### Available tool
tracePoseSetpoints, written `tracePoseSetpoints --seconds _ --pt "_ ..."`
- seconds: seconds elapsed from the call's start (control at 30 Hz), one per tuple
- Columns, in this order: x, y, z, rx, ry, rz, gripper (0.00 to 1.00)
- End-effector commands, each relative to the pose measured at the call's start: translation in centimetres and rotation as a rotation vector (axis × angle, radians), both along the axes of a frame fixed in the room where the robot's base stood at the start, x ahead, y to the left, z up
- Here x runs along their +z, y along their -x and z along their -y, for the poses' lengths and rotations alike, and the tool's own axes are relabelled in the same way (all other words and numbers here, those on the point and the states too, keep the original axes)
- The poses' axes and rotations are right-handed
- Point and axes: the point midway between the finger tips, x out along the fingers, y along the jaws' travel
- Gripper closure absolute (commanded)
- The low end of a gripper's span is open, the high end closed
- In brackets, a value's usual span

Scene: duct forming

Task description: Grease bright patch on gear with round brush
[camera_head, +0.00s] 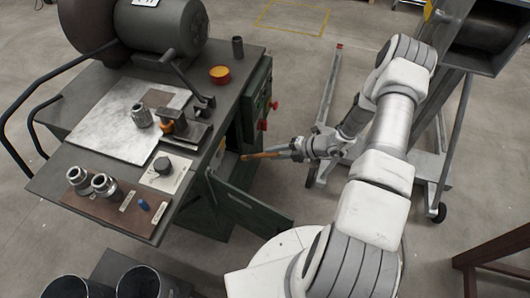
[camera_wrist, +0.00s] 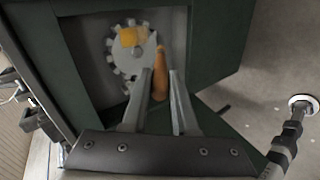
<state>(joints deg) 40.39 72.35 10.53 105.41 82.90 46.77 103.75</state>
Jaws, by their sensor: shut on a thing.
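My gripper (camera_head: 297,150) is shut on the orange handle of the round brush (camera_head: 262,155), outside the machine's open side compartment. The brush points left toward the opening. In the wrist view the handle (camera_wrist: 160,78) stands between my two fingers (camera_wrist: 168,72). The grey toothed gear (camera_wrist: 128,58) is inside the compartment, beyond the fingertips and slightly left. A bright yellow-orange patch (camera_wrist: 133,37) lies on the upper part of the gear. The brush's bristle end cannot be made out clearly, and I cannot tell whether it touches the gear.
The dark green machine cabinet (camera_head: 256,100) has its door (camera_head: 250,200) swung open below my gripper. Its top carries a motor (camera_head: 165,35), an orange round tin (camera_head: 219,75) and metal fittings (camera_head: 103,184). A wheeled grey stand (camera_head: 432,165) is at right. Two dark bins are at lower left.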

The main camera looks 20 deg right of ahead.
Motion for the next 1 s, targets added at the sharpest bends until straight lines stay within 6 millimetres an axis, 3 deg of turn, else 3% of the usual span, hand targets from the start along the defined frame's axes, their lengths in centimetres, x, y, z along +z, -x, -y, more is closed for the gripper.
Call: tracePoseSetpoints --seconds 0.5,1.0 --pt "0.0 -3.1 -4.6 0.001 -0.001 0.001 1.00" --pt "0.0 -3.8 -5.7 0.001 -0.001 0.000 1.00"
